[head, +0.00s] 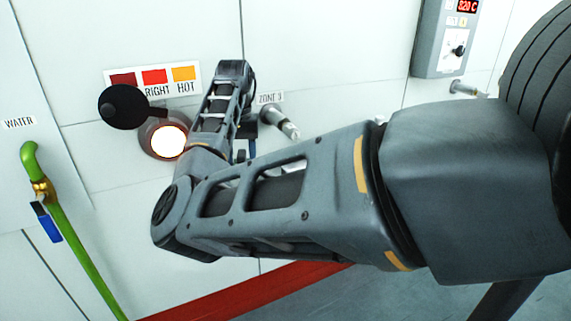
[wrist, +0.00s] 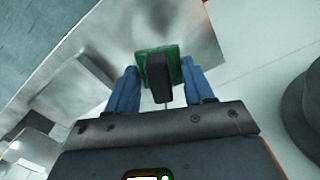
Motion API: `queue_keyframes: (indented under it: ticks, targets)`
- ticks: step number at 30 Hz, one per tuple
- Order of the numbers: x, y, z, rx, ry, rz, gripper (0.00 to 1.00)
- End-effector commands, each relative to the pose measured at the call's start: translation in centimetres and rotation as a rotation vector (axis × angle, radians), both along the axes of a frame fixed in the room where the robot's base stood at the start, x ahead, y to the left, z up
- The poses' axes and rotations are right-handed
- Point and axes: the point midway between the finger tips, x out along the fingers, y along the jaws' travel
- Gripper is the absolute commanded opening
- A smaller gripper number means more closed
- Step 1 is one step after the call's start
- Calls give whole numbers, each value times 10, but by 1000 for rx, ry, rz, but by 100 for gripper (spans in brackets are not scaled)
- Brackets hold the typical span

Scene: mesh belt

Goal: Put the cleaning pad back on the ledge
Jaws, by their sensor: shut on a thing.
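The cleaning pad is a green square with a black grip block (wrist: 158,78), between the two blue fingers of my gripper (wrist: 163,82) in the wrist view. My gripper is shut on it. A brushed metal surface (wrist: 118,38), which may be the ledge, lies behind and to the left of the pad. I cannot tell whether the pad touches it. In the head view my arm hides the pad and most of the gripper; only a bit of blue finger shows below the forearm's far end. The ledge is not clearly seen there.
A glowing round port (head: 168,142) with a black disc cover (head: 124,106) is on the white wall, close left of my arm. A metal stub (head: 281,123) under the ZONE 3 label is close right. A green water pipe (head: 75,240) and a control box (head: 445,38) stand farther off.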

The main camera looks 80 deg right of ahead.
Motion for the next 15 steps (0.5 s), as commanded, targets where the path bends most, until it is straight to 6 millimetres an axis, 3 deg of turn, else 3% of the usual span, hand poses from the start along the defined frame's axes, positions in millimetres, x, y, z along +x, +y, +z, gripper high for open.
queue_keyframes:
  ticks: [9,15]
  targets:
    - [0,1,-51,1,3,3,28]
    - [0,0,-65,0,2,3,28]
